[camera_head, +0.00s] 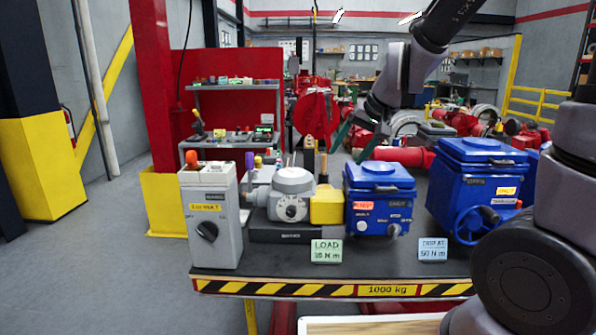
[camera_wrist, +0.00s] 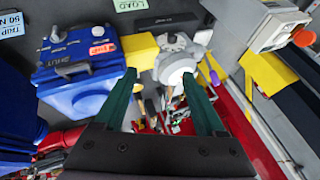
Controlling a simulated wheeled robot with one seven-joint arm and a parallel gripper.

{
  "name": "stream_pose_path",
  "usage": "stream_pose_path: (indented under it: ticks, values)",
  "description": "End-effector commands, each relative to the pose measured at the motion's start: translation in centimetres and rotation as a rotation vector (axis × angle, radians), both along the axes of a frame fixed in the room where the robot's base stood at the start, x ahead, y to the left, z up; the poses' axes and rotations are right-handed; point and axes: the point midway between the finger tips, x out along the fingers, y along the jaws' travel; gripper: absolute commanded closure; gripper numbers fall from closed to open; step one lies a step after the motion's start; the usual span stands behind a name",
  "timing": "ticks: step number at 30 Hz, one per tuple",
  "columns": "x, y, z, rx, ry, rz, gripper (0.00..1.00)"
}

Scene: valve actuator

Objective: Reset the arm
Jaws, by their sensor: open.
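My arm reaches in from the upper right in the head view. My gripper (camera_head: 352,143) hangs above and behind the blue box with the orange label (camera_head: 379,200). Its two green fingers are spread apart in the wrist view (camera_wrist: 158,76), with nothing gripped between them. The grey valve actuator (camera_head: 292,196) with a yellow side block (camera_head: 327,205) stands on the bench, left of my gripper. In the wrist view the actuator (camera_wrist: 176,62) shows beyond the fingertips, apart from them as far as I can tell.
A grey control box (camera_head: 211,224) with a dark knob stands at the bench's left end. A larger blue unit with a handwheel (camera_head: 478,190) stands at the right. Floor at left is clear.

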Motion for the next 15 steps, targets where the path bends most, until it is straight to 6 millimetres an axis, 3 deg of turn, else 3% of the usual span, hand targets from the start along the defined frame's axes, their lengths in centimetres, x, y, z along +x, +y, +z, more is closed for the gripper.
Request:
stream_pose_path:
  ticks: [1,6,10,15]
  values:
    - [-0.8,-1.6,2.1,0.022,-0.015,-0.021,0.28]
    - [-5.1,-6.1,7.2,0.039,-0.042,-0.072,0.28]
    - [-8.8,-9.2,9.8,0.014,-0.062,-0.131,0.28]
    - [-12.6,-11.7,11.3,-0.03,-0.076,-0.203,0.28]
